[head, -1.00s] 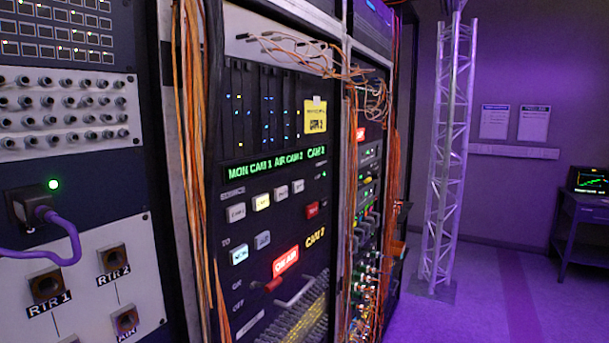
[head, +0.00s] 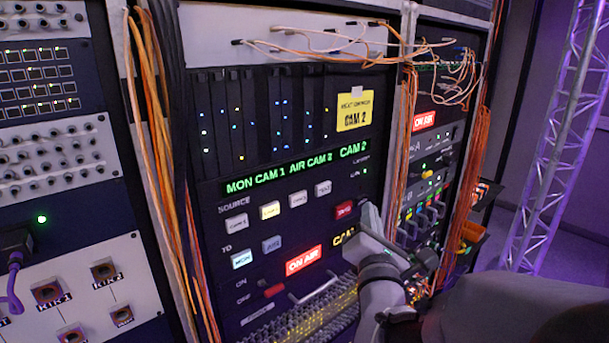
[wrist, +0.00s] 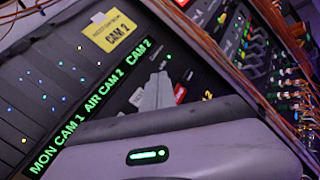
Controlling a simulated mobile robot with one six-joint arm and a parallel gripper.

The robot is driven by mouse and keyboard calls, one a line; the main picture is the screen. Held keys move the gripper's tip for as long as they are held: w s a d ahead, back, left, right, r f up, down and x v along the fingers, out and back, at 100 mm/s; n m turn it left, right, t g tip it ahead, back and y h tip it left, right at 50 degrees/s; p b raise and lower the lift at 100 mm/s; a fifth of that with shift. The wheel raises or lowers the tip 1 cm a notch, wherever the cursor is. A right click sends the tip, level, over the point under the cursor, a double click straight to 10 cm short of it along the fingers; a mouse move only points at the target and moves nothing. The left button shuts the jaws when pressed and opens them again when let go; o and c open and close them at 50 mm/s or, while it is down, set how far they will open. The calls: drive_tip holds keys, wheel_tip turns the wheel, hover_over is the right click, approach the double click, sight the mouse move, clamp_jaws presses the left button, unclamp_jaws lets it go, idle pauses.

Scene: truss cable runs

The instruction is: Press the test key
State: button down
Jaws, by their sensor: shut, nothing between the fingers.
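The test key (head: 323,188) is the rightmost pale key in the SOURCE row of the dark switcher panel; its lettering is small and blurred. In the wrist view a pale key (wrist: 137,97), probably the same one, shows just left of my fingertips. My gripper (head: 370,216) is shut and empty. In the head view its tips are right of and below the test key, close to the red key (head: 344,210). In the wrist view my gripper (wrist: 157,92) points at the panel between the pale and red keys. I cannot tell whether it touches the panel.
Other SOURCE keys, including a lit yellow one (head: 270,211), sit left of the test key. Below are TO keys (head: 242,260) and a lit ON AIR sign (head: 303,260). A yellow CAM 2 note (head: 354,110) is above. Orange cables (head: 397,150) hang along the rack's right side.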

sight(330, 186)
drive_tip(key=w+a+p, duration=0.1)
drive_tip(key=w+a, duration=0.4)
drive_tip(key=w, duration=0.2)
drive_tip(key=shift+a, duration=0.3)
drive_tip(key=shift+a, duration=0.1)
idle(2.1)
drive_tip(key=shift+w+a, duration=0.2)
drive_tip(key=shift+w, duration=0.1)
drive_tip(key=shift+w+a+r, duration=0.1)
drive_tip(key=shift+w+a, duration=0.15)
drive_tip(key=shift+w, duration=0.1)
idle(0.6)
idle(0.4)
drive_tip(key=shift+s+d+b, duration=0.35)
drive_tip(key=shift+s+d, duration=0.15)
drive_tip(key=shift+s, duration=0.2)
